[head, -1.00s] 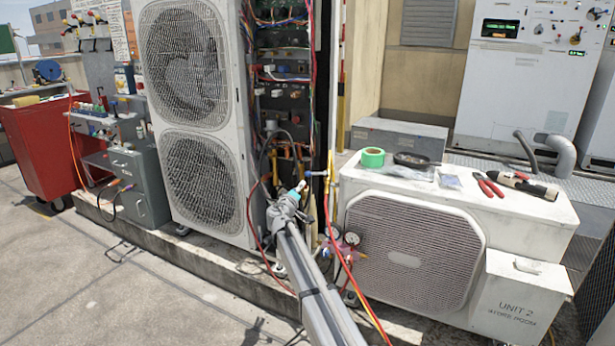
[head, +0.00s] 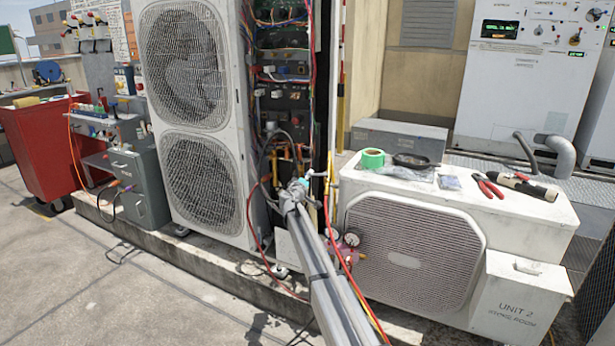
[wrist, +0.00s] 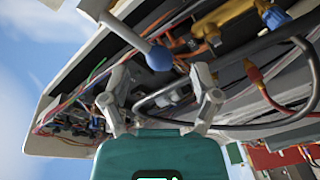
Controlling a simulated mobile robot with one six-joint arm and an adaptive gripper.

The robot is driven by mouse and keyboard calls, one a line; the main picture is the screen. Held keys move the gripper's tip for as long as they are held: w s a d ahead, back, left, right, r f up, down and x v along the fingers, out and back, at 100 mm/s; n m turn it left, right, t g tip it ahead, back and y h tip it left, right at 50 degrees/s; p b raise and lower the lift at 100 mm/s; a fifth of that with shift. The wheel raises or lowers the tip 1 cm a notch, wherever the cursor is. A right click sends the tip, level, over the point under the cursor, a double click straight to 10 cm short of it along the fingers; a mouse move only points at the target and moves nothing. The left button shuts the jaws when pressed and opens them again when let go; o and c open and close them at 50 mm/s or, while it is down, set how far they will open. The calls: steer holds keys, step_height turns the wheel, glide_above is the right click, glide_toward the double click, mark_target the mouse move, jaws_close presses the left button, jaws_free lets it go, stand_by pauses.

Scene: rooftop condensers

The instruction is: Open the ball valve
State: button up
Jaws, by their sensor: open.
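A grey lever with a round blue knob (wrist: 159,58) shows in the wrist view and appears to be the ball valve's handle. It slants down from the upper left, and its knob lies between or just beyond my fingertips. Contact cannot be told. My gripper (wrist: 160,73) is open, with two pale fingers spread either side of the knob and nothing held. In the head view my gripper (head: 300,184) is at the open side of the tall condenser, small and partly hidden by my arm. A brass fitting with a blue cap (wrist: 275,17) sits at the upper right.
The tall condenser (head: 187,135) has exposed wiring and copper pipes. Red and yellow hoses (head: 336,240) hang beside my arm, near gauges (head: 351,239). The low unit (head: 545,212) carries tape and tools. Open floor lies front left.

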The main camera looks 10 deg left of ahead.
steer(key=shift+w+d, duration=0.15)
steer(key=shift+w, duration=0.7)
steer(key=shift+w+d, duration=0.1)
steer(key=shift+w, duration=0.7)
jaws_close()
steer(key=shift+a, duration=0.15)
